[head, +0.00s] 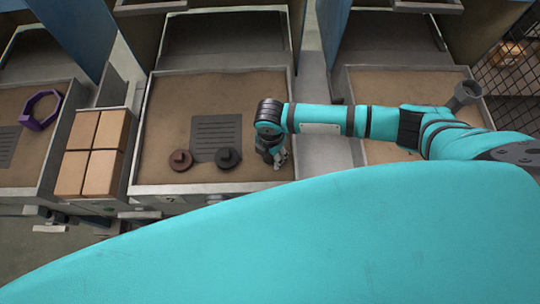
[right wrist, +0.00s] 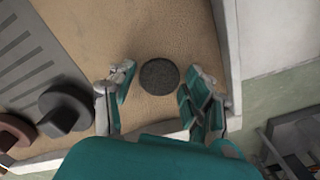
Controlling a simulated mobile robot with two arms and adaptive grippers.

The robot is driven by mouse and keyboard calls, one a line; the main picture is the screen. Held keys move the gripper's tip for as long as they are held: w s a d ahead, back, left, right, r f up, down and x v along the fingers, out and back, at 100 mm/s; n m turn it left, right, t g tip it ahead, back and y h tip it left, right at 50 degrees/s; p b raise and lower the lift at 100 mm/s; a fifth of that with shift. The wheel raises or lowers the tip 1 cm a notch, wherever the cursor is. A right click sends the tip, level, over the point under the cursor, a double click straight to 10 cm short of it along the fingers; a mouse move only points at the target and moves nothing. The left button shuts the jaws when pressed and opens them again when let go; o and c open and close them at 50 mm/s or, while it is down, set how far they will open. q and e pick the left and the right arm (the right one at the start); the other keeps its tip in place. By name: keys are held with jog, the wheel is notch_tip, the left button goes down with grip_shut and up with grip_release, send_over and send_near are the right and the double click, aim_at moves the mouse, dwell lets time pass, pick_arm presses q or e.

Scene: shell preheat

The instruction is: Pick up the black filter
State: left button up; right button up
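A flat, dark, round, rough-looking disc (right wrist: 158,76), which fits the black filter, lies on the tan sand near the tray's corner in the right wrist view. My right gripper (right wrist: 158,92) is open, with its fingers apart on either side of the disc; I cannot tell whether they touch it. In the head view my right gripper (head: 277,158) points down over the tray's front right and hides the disc. My left gripper is not in view.
A black round piece with a raised stub (head: 227,157) and a brown one (head: 180,160) lie to the left, by a grey slotted plate (head: 216,134). The sand tray has a raised rim (head: 215,187). Tan blocks (head: 103,130) and a purple ring (head: 28,112) are farther left.

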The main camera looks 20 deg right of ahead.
jog(key=c, duration=0.5)
jog(key=shift+r, duration=0.1)
